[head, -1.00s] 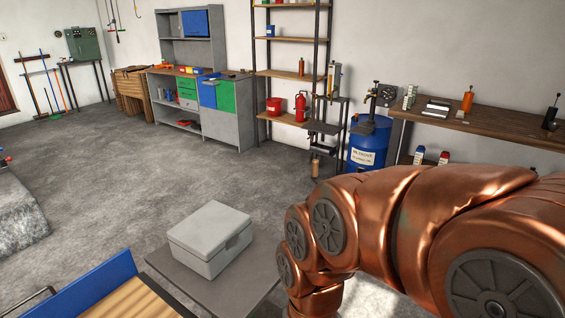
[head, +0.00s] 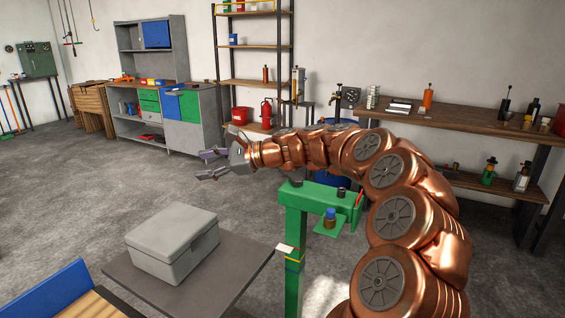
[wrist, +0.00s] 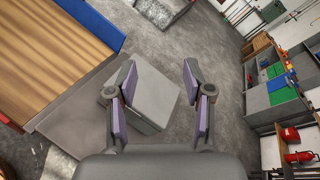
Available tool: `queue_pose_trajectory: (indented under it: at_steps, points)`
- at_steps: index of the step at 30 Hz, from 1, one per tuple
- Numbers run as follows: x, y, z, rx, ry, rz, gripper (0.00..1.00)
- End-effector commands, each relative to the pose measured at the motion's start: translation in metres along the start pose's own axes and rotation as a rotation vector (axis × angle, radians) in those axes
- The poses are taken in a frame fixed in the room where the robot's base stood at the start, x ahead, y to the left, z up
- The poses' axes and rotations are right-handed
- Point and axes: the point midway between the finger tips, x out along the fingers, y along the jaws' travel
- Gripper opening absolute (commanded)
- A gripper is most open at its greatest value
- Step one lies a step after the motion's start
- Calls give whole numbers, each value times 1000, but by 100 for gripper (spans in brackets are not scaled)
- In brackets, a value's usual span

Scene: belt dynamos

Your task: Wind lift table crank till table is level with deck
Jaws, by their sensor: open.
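A dark grey flat table top (head: 240,268), which looks like the lift table, carries a closed grey box (head: 172,243). Left of it is a wood-topped surface with a blue edge (head: 60,288), possibly the deck; only its corner shows. The wrist view shows more of this wooden surface (wrist: 55,50), the grey table top (wrist: 75,125) and the box (wrist: 155,95). I cannot make out a crank in either view. My gripper (head: 203,164) is open and empty, in the air above and beyond the box. In the wrist view my gripper (wrist: 159,65) has its fingers spread.
A green post (head: 295,255) with a bracket and a blue-topped piece stands right of the table top, close to my arm. A workbench cabinet (head: 185,115), a shelf rack (head: 255,85) and a long wooden bench (head: 450,120) line the wall. The floor at left is open.

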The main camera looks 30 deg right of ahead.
Motion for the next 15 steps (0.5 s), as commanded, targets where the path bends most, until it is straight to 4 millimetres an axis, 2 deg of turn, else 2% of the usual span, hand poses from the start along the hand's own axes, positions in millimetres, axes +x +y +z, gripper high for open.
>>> queue_pose_trajectory:
  at_steps: [1, 3, 7, 9, 12, 15]
  points:
    - [-11, -22, -34, 85, -3, -79, 51]
    - [-32, -53, -73, 199, -8, -189, 51]
    - [-80, -97, -145, 389, -21, -381, 51]
    - [-106, -111, -180, 474, -28, -468, 51]
    - [-140, -126, -218, 560, -38, -570, 51]
    - [-162, -132, -243, 616, -45, -634, 51]
